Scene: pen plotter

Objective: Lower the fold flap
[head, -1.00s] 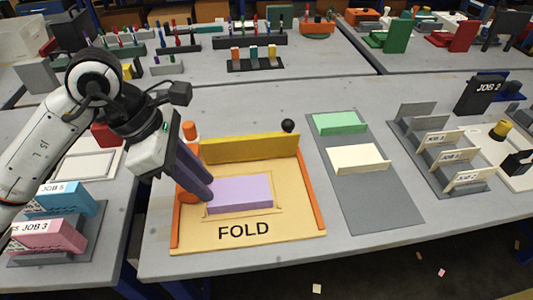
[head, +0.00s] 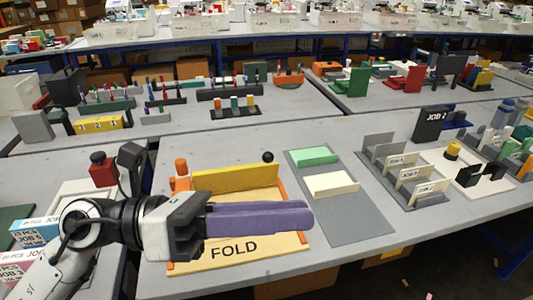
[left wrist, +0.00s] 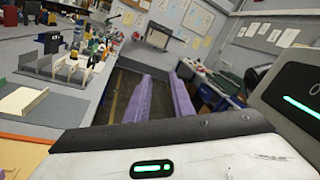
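The FOLD board (head: 205,258) is a tan board with orange side rails on the near table. Its yellow flap (head: 235,178) stands raised along the back edge, with a black knob (head: 268,157) at its right end. My left gripper (head: 303,216) reaches across the board from the left, in front of the flap and apart from it in the picture. Its fingers point right and hide the middle of the board, including the place where a lilac block lay. In the left wrist view the fingers (left wrist: 162,82) are apart with nothing between them. My right gripper is not in view.
Right of the board is a grey mat (head: 350,220) with a green piece (head: 314,156) and a cream piece (head: 331,185). Beyond it stands a grey slotted rack (head: 407,172). An orange post (head: 181,167) stands at the board's back left. JOB boxes (head: 30,232) sit at the left.

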